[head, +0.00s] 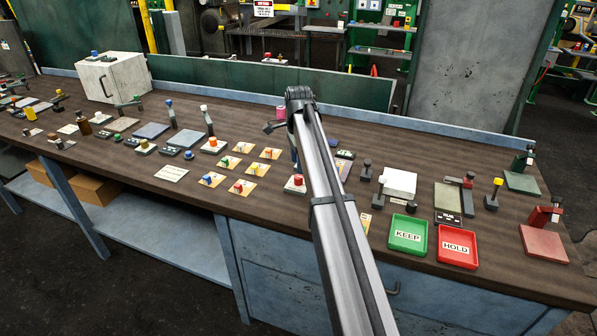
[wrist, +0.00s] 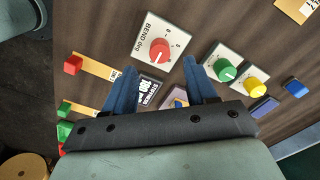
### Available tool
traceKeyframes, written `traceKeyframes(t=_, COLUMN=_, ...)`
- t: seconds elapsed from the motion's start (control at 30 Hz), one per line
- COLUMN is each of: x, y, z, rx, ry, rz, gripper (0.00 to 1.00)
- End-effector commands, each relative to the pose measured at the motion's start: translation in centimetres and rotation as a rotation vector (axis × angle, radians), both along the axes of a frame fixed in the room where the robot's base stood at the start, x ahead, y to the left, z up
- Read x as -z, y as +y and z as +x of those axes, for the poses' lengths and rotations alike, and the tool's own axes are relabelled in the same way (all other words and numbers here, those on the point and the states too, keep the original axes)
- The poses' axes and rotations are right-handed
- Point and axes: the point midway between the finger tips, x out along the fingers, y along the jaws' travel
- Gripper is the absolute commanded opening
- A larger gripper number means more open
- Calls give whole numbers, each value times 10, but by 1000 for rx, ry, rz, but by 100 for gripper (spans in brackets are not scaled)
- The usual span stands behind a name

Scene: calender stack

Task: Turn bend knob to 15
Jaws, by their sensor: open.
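The bend knob (wrist: 159,50) is a red round knob on a white plate marked "BEND deg" (wrist: 146,37), in the upper middle of the wrist view. Its exact setting is too small to read. In the head view, a red knob on a white plate (head: 298,181) just left of my arm appears to be the same one. My gripper (wrist: 158,66) has two blue fingers spread apart with nothing between them. In the wrist view the knob appears just beyond the gap between the fingertips, and no contact shows. In the head view my arm mostly hides the fingers.
A dark label plate (wrist: 149,91) lies between the fingers. A green knob (wrist: 226,74) and a yellow knob (wrist: 256,86) sit to the right. Red (wrist: 73,65) and green blocks stand left. Green KEEP (head: 408,235) and red HOLD (head: 457,245) trays lie at the bench's front.

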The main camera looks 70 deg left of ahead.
Motion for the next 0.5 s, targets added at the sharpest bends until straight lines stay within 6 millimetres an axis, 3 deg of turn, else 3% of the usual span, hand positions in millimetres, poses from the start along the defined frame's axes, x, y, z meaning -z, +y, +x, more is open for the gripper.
traceKeyframes(t=0.2, x=-43, y=1, z=0, rx=0, ry=0, rz=1, gripper=57)
traceKeyframes(t=0.5, x=-75, y=0, z=0, rx=0, ry=0, rz=-1, gripper=57)
